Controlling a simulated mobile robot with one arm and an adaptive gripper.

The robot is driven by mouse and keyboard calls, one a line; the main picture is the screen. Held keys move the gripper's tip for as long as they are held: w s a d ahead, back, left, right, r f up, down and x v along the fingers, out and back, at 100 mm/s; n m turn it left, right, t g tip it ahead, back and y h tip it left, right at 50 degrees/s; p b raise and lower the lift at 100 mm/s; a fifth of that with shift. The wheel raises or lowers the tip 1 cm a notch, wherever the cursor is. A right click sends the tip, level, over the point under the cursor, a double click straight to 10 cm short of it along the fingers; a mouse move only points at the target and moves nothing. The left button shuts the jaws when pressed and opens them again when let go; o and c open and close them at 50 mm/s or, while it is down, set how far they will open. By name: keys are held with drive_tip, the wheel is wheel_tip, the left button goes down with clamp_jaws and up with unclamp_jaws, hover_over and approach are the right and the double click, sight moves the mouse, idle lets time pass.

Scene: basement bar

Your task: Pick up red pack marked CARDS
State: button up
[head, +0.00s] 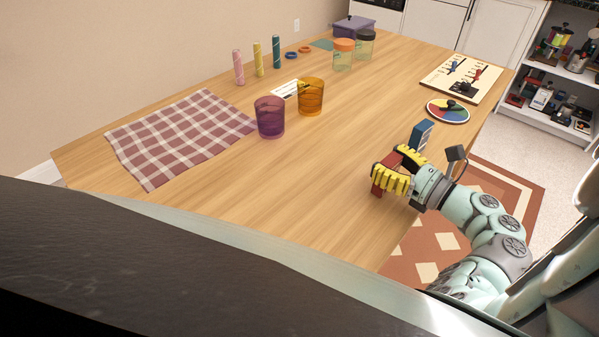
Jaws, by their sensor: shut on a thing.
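The red pack (377,188) is at the right front part of the wooden table, between the yellow fingers of my gripper (386,176). My gripper is shut on it and covers much of it. Its marking cannot be read from here. I cannot tell whether the pack touches the tabletop or is a little above it. A blue pack (421,136) stands just behind my gripper, toward the table's right edge.
A colored spinner disc (448,111) and a game board (461,79) lie farther back on the wooden table (290,205). A purple cup (270,118) and an amber cup (311,97) stand left of my gripper. A checked cloth (180,134) lies at left. The front middle is clear.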

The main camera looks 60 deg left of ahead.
drive_tip(key=shift+c, duration=0.6)
